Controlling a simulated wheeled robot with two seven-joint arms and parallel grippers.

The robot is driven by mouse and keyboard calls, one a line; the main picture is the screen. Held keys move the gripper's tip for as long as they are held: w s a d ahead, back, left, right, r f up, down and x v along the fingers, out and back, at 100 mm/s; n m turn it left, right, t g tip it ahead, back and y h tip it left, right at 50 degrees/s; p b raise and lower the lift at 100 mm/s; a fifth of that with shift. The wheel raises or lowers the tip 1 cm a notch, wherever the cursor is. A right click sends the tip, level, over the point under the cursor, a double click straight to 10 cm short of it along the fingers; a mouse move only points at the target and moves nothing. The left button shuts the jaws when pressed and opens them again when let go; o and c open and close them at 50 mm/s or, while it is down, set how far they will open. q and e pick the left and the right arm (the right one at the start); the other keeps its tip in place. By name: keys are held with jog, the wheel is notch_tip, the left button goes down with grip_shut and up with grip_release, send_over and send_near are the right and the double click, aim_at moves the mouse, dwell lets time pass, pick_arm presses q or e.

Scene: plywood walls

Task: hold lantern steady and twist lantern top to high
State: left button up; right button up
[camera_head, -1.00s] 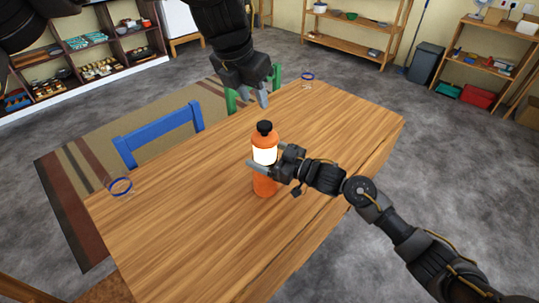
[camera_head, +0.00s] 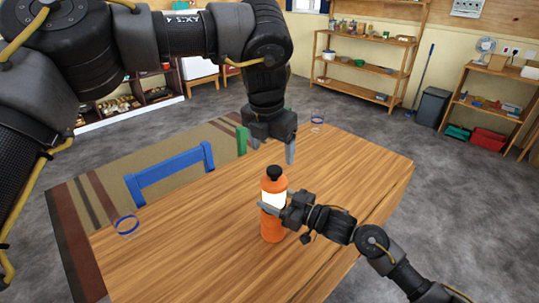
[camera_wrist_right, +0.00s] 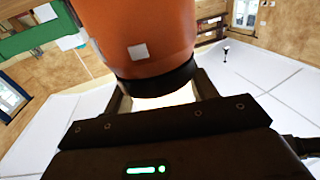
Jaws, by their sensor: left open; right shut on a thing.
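The lantern (camera_head: 272,228) stands upright on the wooden table (camera_head: 200,240). It has an orange body, a glowing white middle band and a black top knob (camera_head: 274,173). My right gripper (camera_head: 270,206) is shut on the lantern around its glowing band, coming from the right. In the right wrist view the lantern's orange part (camera_wrist_right: 140,40) and a black ring fill the upper middle, with the bright band between the fingers. My left gripper (camera_head: 274,150) is open and empty, pointing down just above or behind the knob in the head view; I see no contact.
A blue chair (camera_head: 170,175) stands at the table's left side, with part of a green chair (camera_head: 242,140) behind. Thin blue rings (camera_head: 127,224) show near the table's left corner and far corner (camera_head: 317,120). The tabletop around the lantern is clear.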

aim_at(273, 179)
pick_arm(q)
jog(key=shift+w+g, duration=0.25)
jog(key=shift+g, duration=0.05)
pick_arm(e)
jog(key=shift+d, duration=0.1)
pick_arm(q)
jog(key=shift+a+r+n, duration=0.1)
jog(key=shift+a+n, duration=0.05)
jog(key=shift+n, duration=0.15)
jog(key=f, duration=0.8)
jog(key=w+f, duration=0.1)
jog(key=f, duration=0.3)
jog(key=shift+d, duration=0.4)
jog(key=c, duration=0.7)
jog(key=shift+n+y, duration=0.3)
jog(key=shift+n, duration=1.1)
jog(key=shift+c, duration=0.2)
jog(key=shift+n, duration=1.4)
